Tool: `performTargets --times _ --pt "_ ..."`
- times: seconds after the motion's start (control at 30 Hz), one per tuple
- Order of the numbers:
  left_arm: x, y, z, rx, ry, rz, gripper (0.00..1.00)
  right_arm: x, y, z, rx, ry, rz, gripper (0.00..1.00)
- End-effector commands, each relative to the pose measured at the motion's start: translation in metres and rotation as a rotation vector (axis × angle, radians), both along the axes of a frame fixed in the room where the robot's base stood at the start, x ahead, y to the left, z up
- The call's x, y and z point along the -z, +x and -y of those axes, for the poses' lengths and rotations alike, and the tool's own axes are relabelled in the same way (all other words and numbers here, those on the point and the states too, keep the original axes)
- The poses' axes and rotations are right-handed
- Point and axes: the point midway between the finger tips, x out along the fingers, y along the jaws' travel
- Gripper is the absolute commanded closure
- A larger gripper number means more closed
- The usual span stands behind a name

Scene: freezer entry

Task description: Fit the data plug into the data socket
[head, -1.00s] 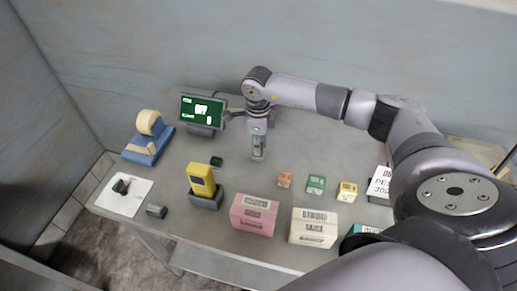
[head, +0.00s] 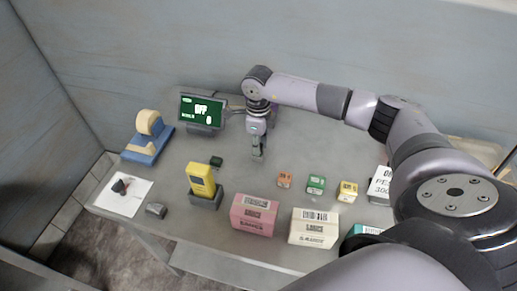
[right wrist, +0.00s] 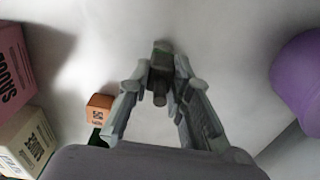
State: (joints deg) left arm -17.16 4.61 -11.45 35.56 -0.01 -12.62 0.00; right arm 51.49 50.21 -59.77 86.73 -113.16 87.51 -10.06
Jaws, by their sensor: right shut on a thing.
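My right gripper (head: 257,155) points down over the grey table, right of the display terminal (head: 201,112), whose green screen reads "OFF". In the right wrist view its two fingers (right wrist: 160,98) are closed around a small dark piece with a round stub, which looks like the data plug (right wrist: 160,86). The fingers hide the plug in the head view. A thin dark line, perhaps a cable, runs between the terminal and the gripper. I cannot make out the data socket for certain. My left gripper is not in view.
A yellow handheld device (head: 201,180) stands in a grey cradle. A blue and cream device (head: 148,138) is at the left. Pink (head: 254,222) and cream (head: 314,232) boxes line the front edge, with small orange, green and yellow boxes behind. The table just around the gripper is fairly clear.

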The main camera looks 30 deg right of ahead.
Motion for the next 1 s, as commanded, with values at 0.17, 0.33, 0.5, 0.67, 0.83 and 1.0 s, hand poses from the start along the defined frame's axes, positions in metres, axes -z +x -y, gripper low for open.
performTargets --times 0.17,0.33,0.5,0.67,0.83,1.0 --pt "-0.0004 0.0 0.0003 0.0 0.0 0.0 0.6 -0.0041 0.0001 0.0 0.0 0.001 0.001 1.0" --pt "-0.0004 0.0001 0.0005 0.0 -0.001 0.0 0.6 -0.0055 0.0002 0.0 0.0 0.001 0.001 1.0" --pt "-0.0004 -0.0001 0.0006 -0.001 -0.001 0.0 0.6 -0.0056 0.0003 0.0 0.0 0.001 0.001 1.0" --pt "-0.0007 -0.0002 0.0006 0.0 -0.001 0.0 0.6 -0.0077 0.0005 0.0 0.0 0.0 0.001 1.0" --pt "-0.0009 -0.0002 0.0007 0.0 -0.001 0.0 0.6 -0.0106 0.0004 -0.0001 0.0 0.001 0.001 1.0" --pt "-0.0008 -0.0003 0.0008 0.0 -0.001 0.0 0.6 -0.0106 0.0002 0.0 0.0 0.0 0.0 1.0"
